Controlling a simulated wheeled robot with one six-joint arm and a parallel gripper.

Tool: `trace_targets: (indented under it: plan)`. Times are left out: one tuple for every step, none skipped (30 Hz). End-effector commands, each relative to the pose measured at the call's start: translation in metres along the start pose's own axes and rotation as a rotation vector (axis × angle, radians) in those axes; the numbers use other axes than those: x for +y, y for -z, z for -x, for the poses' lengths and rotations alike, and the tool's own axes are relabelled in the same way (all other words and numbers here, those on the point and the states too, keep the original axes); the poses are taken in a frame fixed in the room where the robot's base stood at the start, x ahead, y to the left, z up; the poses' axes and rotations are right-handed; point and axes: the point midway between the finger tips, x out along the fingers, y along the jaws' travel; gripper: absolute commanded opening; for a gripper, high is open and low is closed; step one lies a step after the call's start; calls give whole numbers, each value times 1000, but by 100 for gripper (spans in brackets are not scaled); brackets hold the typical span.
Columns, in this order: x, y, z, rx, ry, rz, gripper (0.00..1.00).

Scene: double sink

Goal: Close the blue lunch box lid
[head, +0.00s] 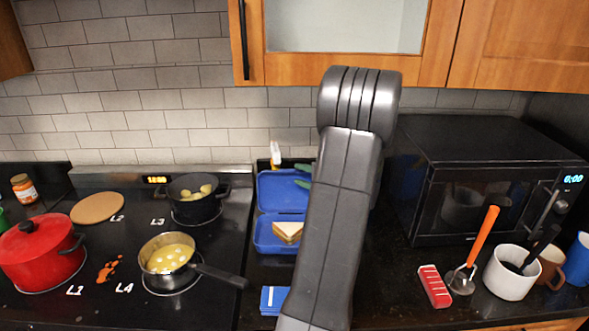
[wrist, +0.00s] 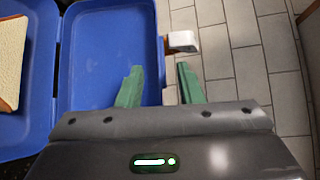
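The blue lunch box (head: 268,247) stands on the dark counter beside the stove with a sandwich (head: 288,231) in it. Its blue lid (head: 278,192) is open, tilted up at the back toward the tiled wall. The lid (wrist: 105,45) also fills the upper left of the wrist view, with the sandwich (wrist: 10,55) at far left. My gripper (wrist: 158,67) is open, its green fingers on either side of the lid's free edge. I cannot tell whether they touch it. In the head view, the green fingertips (head: 303,176) show at the lid's right; my arm hides the rest.
A small white and orange thing (head: 275,153) stands behind the lid. A saucepan (head: 167,260) points its handle toward the box. A black microwave (head: 480,180) and white mug (head: 510,272) stand right. Another blue item (head: 272,299) lies in front of the box.

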Motion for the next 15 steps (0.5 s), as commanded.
trace_targets:
  plan:
    - [-2, -1, -9, -2, -2, -2, 33]
    - [-2, -1, -13, -2, -2, -2, 33]
    - [-2, -1, -18, -3, -1, -1, 33]
    - [-2, -1, -22, -2, -1, 0, 33]
    - [-1, 0, -25, -1, -1, -1, 33]
    - [-1, 0, -28, 0, -1, -1, 33]
    - [-1, 0, -30, 0, -1, -1, 33]
    - [0, 0, -32, 0, -1, 0, 33]
    - [0, 0, -34, 0, -1, 0, 33]
    - [0, 0, -34, 0, -1, 0, 33]
    - [0, 0, -35, 0, -1, 1, 33]
    - [0, 0, -35, 0, -1, 1, 33]
    - [0, 0, -35, 0, -1, 1, 33]
    - [0, 0, -35, 0, 0, 1, 33]
    - [0, 0, -35, 0, 0, 1, 33]
